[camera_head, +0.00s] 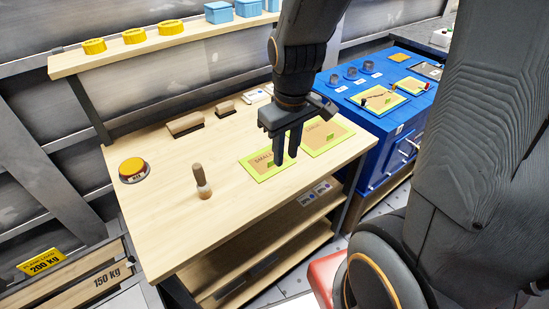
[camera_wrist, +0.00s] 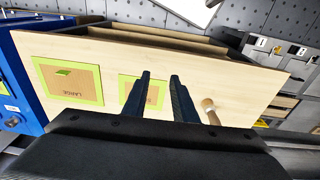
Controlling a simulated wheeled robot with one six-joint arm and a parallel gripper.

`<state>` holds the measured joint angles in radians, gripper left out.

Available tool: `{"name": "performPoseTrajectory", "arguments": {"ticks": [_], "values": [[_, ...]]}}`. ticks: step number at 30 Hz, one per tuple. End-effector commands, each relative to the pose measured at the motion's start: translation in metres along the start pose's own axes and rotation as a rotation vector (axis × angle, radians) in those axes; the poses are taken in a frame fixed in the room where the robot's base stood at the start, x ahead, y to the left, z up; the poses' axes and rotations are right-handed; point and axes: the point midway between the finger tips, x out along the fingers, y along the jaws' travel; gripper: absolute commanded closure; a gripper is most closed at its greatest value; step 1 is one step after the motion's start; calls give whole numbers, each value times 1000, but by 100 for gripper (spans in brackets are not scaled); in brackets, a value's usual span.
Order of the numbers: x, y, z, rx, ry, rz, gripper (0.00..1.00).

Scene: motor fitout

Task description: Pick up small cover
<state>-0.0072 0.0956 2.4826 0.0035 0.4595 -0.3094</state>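A square marked SMALL (camera_head: 256,163), brown with a yellow-green border, lies flat on the wooden workbench. It also shows between and beside the fingers in the wrist view (camera_wrist: 129,88). A small green piece shows on it near the fingertips, partly hidden. A larger like square marked LARGE (camera_head: 341,134) lies to its right, with a green piece (camera_wrist: 62,72) on it. My gripper (camera_head: 286,160) points down over the right part of the SMALL square. Its fingers are apart with nothing between them (camera_wrist: 160,76). I cannot tell whether the fingertips touch anything.
A wooden-handled tool (camera_head: 203,183) stands upright to the left, near a yellow button (camera_head: 132,169). Wooden blocks (camera_head: 185,124) lie at the back. A shelf (camera_head: 175,45) above holds yellow and blue parts. A blue cabinet (camera_head: 372,150) adjoins at right. The bench's front left is clear.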

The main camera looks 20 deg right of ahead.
Motion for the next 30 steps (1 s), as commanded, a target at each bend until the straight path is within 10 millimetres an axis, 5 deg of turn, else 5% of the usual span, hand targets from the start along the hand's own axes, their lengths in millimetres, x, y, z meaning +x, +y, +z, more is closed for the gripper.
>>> {"name": "performPoseTrajectory", "arguments": {"ticks": [16, 21, 30], "values": [[67, 30, -102, -1306, -56, -78, 75], [78, 33, -116, -1511, -56, -96, 75], [100, 34, -116, -1572, -56, -105, 75]]}}
